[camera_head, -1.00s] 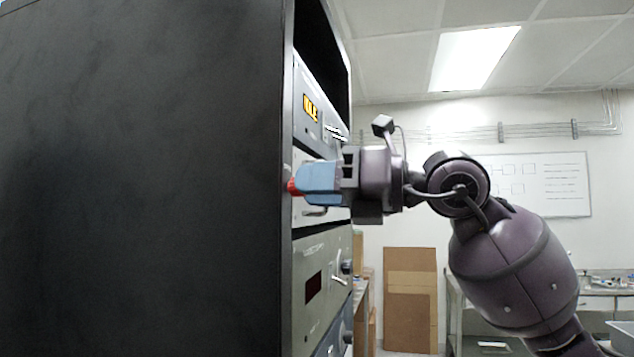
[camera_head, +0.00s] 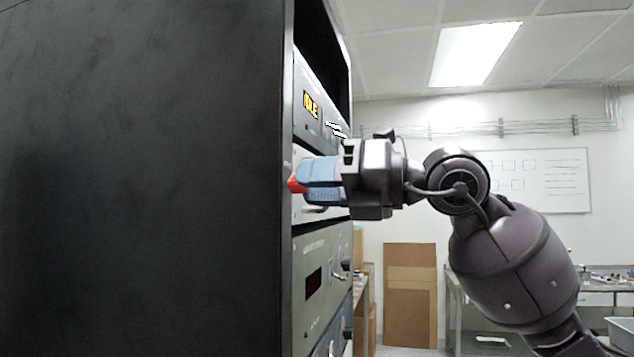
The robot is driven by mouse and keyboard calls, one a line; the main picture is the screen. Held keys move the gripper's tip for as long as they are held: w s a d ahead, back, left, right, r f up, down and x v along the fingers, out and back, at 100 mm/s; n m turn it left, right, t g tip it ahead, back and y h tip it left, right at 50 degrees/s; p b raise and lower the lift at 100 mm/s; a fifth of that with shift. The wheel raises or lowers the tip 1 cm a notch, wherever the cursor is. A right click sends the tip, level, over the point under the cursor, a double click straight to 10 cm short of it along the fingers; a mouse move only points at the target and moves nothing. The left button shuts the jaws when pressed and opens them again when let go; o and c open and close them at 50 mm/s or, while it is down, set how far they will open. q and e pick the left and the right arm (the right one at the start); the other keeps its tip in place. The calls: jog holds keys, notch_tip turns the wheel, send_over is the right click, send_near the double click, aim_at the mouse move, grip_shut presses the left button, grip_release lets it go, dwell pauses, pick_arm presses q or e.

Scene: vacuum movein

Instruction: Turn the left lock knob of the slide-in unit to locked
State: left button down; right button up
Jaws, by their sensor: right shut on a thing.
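The slide-in unit (camera_head: 310,216) is a light panel in the dark rack, seen at a steep angle. Its left lock knob (camera_head: 295,184) is red and sits near the rack's left front edge. My right gripper (camera_head: 303,183) comes in from the right, with its blue fingers shut on the red knob. The fingers hide most of the knob, so its exact turn angle cannot be read. Part of a handle (camera_head: 316,209) shows below the fingers. My left gripper is not in view.
The rack's dark side wall (camera_head: 140,180) fills the left. A panel with a lit yellow display (camera_head: 311,106) is above the unit, and a grey-green panel (camera_head: 325,265) is below. Open room lies to the right, with a bench (camera_head: 590,290) and leaning brown boards (camera_head: 410,295) behind.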

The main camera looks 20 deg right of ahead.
jog(key=o, duration=0.9)
jog(key=shift+o, duration=0.2)
jog(key=shift+d, duration=0.1)
jog(key=b+v, duration=0.2)
jog(key=v, duration=0.8)
jog(key=shift+s+d, duration=0.25)
jog(key=shift+s, duration=0.05)
